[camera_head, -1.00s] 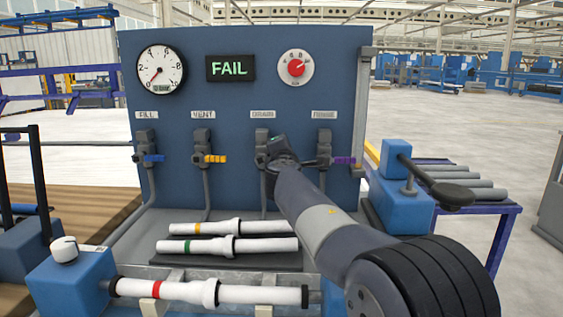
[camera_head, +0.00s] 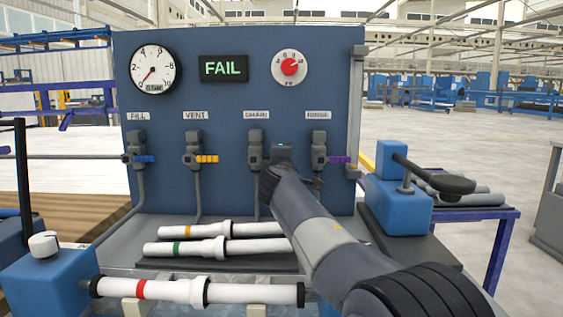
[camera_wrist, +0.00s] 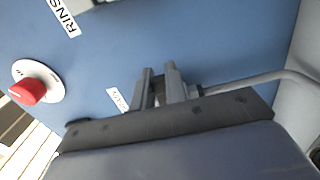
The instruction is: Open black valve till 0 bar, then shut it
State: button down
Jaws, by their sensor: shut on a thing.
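The black valve (camera_head: 256,147) is third from the left on the blue panel, under a label that looks like DRAIN. My gripper (camera_wrist: 161,82) is at this valve. In the wrist view its two fingers stand either side of a dark piece, likely the valve's black handle (camera_wrist: 159,92), and are shut on it. In the head view my arm hides most of the handle, so its angle cannot be told. The pressure gauge (camera_head: 154,69) has its red needle at lower left, near 0. Its small digital readout is too small to read surely.
The display (camera_head: 223,68) reads FAIL. A red knob (camera_head: 289,67) is at upper right. Blue (camera_head: 145,160), yellow (camera_head: 207,159) and purple (camera_head: 340,160) valve handles flank the black valve. White pipes (camera_head: 215,247) lie below. A blue clamp block (camera_head: 400,205) stands at right.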

jog(key=shift+f, duration=0.15)
jog(key=c, duration=1.4)
grip_release()
jog(key=shift+c, duration=0.2)
jog(key=s+b, duration=0.2)
jog(key=s, duration=0.8)
jog(key=shift+s+a, duration=0.2)
jog(key=shift+s, duration=0.2)
jog(key=w+p, duration=0.1)
jog(key=w, duration=0.4)
jog(key=w+p, duration=0.1)
jog(key=w, duration=0.5)
jog(key=shift+d, duration=0.2)
jog(key=shift+s, duration=0.15)
